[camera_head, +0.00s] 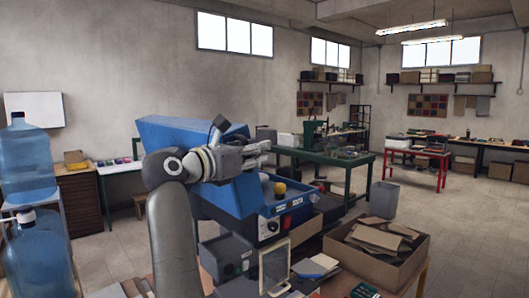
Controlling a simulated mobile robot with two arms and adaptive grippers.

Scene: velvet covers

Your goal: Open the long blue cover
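The long blue cover (175,130) is in the middle of the head view, on a blue machine with a control front (291,207). Its top edge shows behind my arm, and a blue side shows below it. My arm hides much of its middle, so I cannot tell how far open it stands.
A small framed panel (275,266) and a cardboard box of flat pieces (372,262) stand close in front. A grey bin (384,199) and a green table (330,158) are behind to the right. Blue water bottles (27,158) stand at left. Open floor lies at right.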

